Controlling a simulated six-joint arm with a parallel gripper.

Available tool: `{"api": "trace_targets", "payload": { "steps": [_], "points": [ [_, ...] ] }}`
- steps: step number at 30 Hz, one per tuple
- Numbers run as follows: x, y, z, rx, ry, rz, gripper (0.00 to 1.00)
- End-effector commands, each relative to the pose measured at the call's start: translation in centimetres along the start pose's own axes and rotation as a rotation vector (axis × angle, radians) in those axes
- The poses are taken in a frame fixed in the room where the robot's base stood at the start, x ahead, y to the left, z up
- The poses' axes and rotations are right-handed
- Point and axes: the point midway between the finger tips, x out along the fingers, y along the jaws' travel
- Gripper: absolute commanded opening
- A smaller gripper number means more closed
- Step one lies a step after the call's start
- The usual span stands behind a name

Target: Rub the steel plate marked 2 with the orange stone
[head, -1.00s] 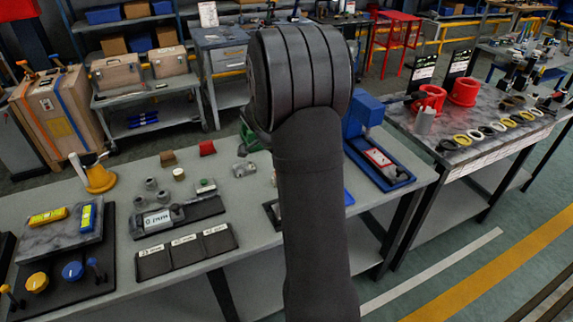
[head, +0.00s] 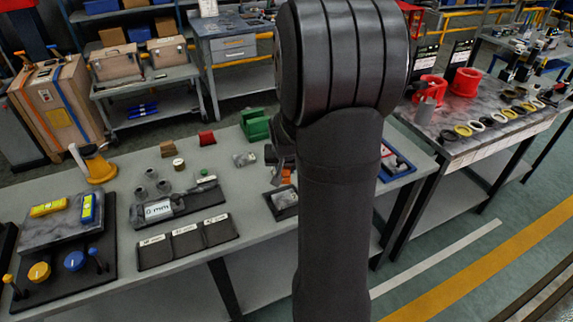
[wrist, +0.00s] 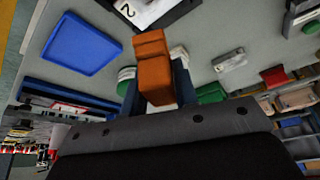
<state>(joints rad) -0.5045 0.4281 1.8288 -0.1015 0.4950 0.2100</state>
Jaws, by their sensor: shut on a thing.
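The orange stone (wrist: 154,68) is held between the fingers of my gripper (wrist: 157,90) in the wrist view and sticks out beyond them. In the head view my gripper (head: 283,150) is mostly hidden behind my arm, with a bit of the orange stone (head: 286,176) showing below it. The steel plate marked 2 (wrist: 148,10) is cut off by the top edge of the wrist view, in a dark holder. The stone looks apart from the plate. In the head view a dark holder (head: 278,212) lies below the gripper, partly hidden by my arm; I cannot read its mark.
A blue tray (wrist: 85,42) lies beside the stone in the wrist view. A green block (head: 255,124), a red block (head: 206,138) and a small grey metal part (head: 245,159) stand on the bench. A black labelled three-part tray (head: 188,241) lies near the front edge, left of the holder.

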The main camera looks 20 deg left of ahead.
Motion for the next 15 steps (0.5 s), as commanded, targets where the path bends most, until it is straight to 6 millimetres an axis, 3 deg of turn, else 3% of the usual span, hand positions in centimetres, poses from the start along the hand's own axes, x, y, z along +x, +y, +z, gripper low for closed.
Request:
{"api": "trace_targets", "payload": {
  "steps": [15],
  "points": [
    [-0.23,-0.46,1.09,-0.424,-0.001,-0.177,0.09]
  ]
}}
